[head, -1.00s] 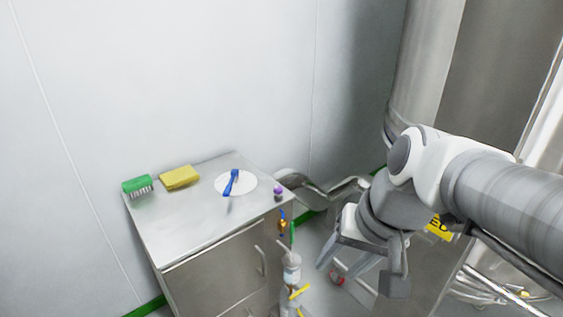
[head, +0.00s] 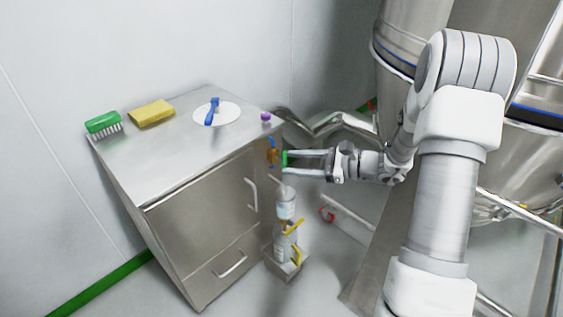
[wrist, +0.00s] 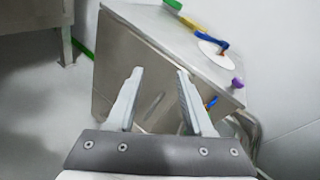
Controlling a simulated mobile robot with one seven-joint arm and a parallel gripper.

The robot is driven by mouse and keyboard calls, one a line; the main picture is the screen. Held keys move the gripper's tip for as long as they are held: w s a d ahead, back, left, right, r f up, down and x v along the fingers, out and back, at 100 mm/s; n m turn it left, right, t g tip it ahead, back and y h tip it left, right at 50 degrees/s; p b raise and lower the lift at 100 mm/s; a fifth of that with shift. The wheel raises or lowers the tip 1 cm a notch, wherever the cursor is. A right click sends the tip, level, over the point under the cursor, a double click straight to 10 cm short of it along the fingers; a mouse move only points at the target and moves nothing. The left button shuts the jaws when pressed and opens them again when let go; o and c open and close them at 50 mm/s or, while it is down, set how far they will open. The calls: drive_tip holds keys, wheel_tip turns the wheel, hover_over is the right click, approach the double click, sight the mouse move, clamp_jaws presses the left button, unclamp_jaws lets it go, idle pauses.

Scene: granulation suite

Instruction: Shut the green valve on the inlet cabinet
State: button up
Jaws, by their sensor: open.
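The green valve handle (head: 284,158) shows as a small upright green piece on the right side of the steel inlet cabinet (head: 200,215), beside a brass fitting (head: 272,155) with a blue lever (head: 271,142). My gripper (head: 289,164) is open, its two fingers pointing left at the cabinet side, tips close around or beside the green handle. I cannot tell whether they touch it. In the wrist view my open gripper (wrist: 160,72) faces the cabinet (wrist: 115,60).
On the cabinet top lie a green brush (head: 103,123), yellow sponge (head: 152,112), white disc (head: 230,115) with a blue tool (head: 212,111), and a purple knob (head: 266,117). Bottles (head: 286,205) stand below the fitting. A large steel vessel (head: 400,50) stands at right.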

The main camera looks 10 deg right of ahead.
sight(286, 161)
drive_tip(key=w+d+f+m+t+h+b, duration=0.4)
drive_tip(key=d+f+m+t, duration=0.45)
drive_tip(key=f, duration=0.65)
drive_tip(key=shift+m+g+y, duration=0.25)
drive_tip(key=shift+g+y, duration=0.15)
drive_tip(key=shift+g, duration=0.25)
drive_tip(key=b+x, duration=0.1)
drive_tip(key=x, duration=0.4)
drive_tip(key=w+d+b+x, duration=0.1)
drive_tip(key=x, duration=0.5)
drive_tip(key=d+b+x, duration=0.1)
drive_tip(key=x, duration=0.5)
drive_tip(key=shift+w+f+b, duration=0.1)
drive_tip(key=shift+w+b, duration=0.1)
drive_tip(key=shift+b, duration=0.15)
clamp_jaws()
